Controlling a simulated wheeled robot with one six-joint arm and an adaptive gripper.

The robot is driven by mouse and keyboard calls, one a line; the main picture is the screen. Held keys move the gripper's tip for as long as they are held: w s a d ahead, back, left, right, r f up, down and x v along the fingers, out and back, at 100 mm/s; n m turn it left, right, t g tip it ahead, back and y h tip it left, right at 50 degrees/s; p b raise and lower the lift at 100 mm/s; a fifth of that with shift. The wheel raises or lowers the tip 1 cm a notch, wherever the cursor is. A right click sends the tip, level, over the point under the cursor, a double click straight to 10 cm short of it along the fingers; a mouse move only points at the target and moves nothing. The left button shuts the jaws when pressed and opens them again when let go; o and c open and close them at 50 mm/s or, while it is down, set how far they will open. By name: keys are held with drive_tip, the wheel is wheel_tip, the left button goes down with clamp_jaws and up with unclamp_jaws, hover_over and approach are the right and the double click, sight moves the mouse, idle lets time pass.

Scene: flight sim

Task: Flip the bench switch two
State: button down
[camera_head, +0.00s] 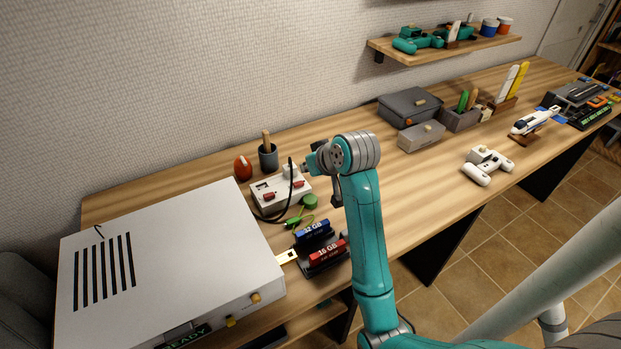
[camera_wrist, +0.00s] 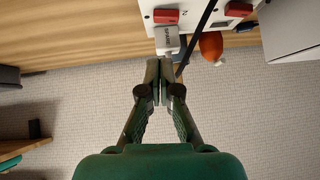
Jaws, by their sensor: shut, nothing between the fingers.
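The white switch box (camera_head: 267,205) stands on the wooden bench, left of my arm in the head view. It has two red switches. The one marked 2 (camera_wrist: 166,16) is near the top of the wrist view, and it is the right-hand switch (camera_head: 298,184) in the head view. A grey plug (camera_wrist: 167,39) sits at the box's edge beside this switch. My gripper (camera_wrist: 160,64) is shut and empty, its tips close to the plug. I cannot tell if they touch it. In the head view my gripper is partly hidden by my wrist.
A black cable (camera_wrist: 196,40) crosses the box just right of the plug in the wrist view. A red-orange object (camera_head: 243,168) and a pen cup (camera_head: 268,157) stand behind the box.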

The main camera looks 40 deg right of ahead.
drive_tip(key=v, duration=0.8)
drive_tip(key=shift+s+r, duration=0.25)
